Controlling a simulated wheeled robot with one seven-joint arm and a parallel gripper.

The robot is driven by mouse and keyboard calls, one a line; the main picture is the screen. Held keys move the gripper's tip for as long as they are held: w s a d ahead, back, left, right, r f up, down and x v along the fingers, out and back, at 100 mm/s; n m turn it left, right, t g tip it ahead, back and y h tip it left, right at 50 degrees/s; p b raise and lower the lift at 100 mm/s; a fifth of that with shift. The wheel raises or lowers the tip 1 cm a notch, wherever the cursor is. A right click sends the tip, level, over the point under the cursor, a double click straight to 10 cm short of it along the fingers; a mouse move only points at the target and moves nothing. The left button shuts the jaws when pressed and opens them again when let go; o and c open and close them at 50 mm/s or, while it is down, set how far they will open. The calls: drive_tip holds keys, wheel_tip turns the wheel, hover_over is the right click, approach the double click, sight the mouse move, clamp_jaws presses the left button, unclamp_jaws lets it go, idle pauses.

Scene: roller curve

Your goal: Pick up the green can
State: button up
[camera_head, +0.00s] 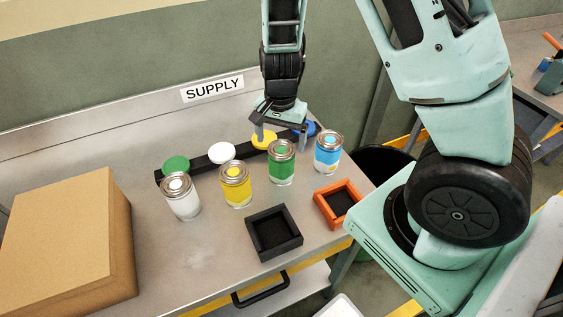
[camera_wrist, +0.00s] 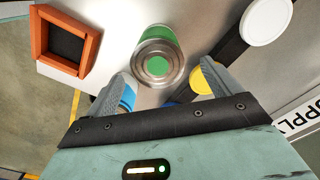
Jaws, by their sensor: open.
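The green can (camera_head: 281,166) stands upright on the metal table, between the yellow can and the blue can. It has a silver lid with a green dot. In the wrist view the green can (camera_wrist: 158,60) shows from above, just beyond the fingertips. My gripper (camera_head: 282,139) is open and empty, pointing down just above and behind the can's top. Its two fingers show in the wrist view (camera_wrist: 166,82), spread to either side of the near edge of the lid. I cannot tell the exact height gap.
The yellow can (camera_head: 235,186), white can (camera_head: 180,196) and blue can (camera_head: 328,152) stand alongside. Behind is a dark rail (camera_head: 199,163) with coloured discs. A black tray (camera_head: 273,234) and an orange tray (camera_head: 340,204) lie in front. A cardboard box (camera_head: 65,245) fills the left.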

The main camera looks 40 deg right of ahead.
sight(282, 148)
drive_tip(key=shift+s+f+p, duration=0.2)
drive_tip(key=shift+f+p, duration=0.2)
drive_tip(key=shift+f, duration=2.6)
drive_tip(key=c, duration=1.1)
